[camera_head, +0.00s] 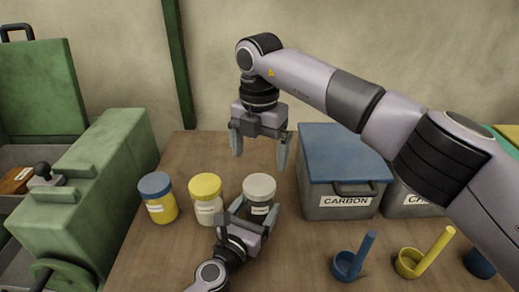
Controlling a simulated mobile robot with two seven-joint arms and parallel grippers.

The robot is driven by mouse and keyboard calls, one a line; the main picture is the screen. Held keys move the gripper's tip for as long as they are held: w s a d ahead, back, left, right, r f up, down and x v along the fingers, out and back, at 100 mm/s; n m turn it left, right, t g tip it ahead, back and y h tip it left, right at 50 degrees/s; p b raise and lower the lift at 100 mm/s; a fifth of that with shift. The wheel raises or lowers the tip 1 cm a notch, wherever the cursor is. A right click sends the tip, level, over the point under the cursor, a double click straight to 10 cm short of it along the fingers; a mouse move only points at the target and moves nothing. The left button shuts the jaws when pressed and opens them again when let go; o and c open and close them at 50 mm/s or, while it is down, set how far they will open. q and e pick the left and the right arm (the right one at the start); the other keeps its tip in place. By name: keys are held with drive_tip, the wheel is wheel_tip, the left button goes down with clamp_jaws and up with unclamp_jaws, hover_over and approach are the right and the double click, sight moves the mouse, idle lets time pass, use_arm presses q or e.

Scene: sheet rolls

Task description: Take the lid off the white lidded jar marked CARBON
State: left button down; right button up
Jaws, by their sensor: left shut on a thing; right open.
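The jar with the off-white lid (259,187) stands on the wooden table, the rightmost of three jars in a row. Its lid is on. A small label shows on its front, partly hidden and too small to read. My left gripper (254,210) comes from the front and is shut on this jar, with its fingers around the body below the lid. My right gripper (260,155) points down behind and above the jar. It is open and empty, its fingers apart and clear of the lid.
A yellow-lidded jar (205,187) and a blue-lidded jar (155,186) stand to the left. A grey bin marked CARBON with a blue lid (348,152) stands right. A green machine (100,185) borders the left.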

sight(259, 184)
drive_tip(key=m, duration=0.4)
drive_tip(key=shift+m, duration=0.4)
drive_tip(key=m, duration=0.3)
drive_tip(key=shift+f, duration=4)
drive_tip(key=shift+c, duration=0.3)
drive_tip(key=c, duration=1)
